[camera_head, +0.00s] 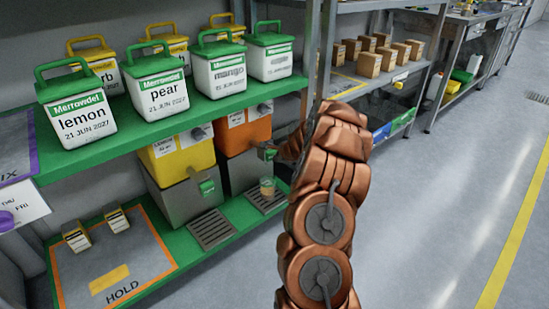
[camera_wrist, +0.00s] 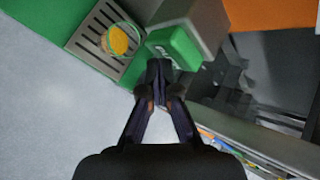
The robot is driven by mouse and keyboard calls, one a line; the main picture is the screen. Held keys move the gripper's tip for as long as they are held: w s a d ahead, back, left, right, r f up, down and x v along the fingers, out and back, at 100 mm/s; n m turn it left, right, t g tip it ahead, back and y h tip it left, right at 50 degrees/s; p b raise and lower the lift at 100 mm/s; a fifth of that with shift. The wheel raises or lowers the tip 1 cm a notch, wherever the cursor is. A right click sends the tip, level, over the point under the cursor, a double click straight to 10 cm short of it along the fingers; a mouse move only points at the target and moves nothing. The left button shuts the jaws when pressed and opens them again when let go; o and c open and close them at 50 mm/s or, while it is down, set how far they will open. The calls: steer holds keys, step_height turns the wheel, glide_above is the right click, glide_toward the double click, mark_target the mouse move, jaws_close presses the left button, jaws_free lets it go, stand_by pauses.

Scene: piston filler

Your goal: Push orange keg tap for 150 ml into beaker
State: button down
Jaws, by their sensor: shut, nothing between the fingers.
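The orange keg (camera_head: 243,134) stands on a grey base on the green lower shelf, right of the yellow keg. Its green tap (camera_head: 267,153) shows just left of my arm. In the wrist view the green tap (camera_wrist: 174,48) is directly ahead of my gripper (camera_wrist: 158,68). My gripper is shut and empty, with its fingertips at the tap's lower edge; I cannot tell whether they touch it. The beaker (camera_head: 267,187) stands on the drip grate below the tap and holds some orange liquid. It also shows in the wrist view (camera_wrist: 118,40). My arm hides the gripper in the head view.
The yellow keg (camera_head: 180,155) with its own green tap (camera_head: 207,187) and drip grate (camera_head: 211,229) stands to the left. The floor at right is clear.

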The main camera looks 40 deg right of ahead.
steer(key=shift+s+b, duration=0.3)
steer(key=shift+s, duration=0.8)
steer(key=s, duration=0.5)
steer(key=shift+a+b, duration=0.1)
steer(key=shift+b, duration=0.25)
stand_by(1.5)
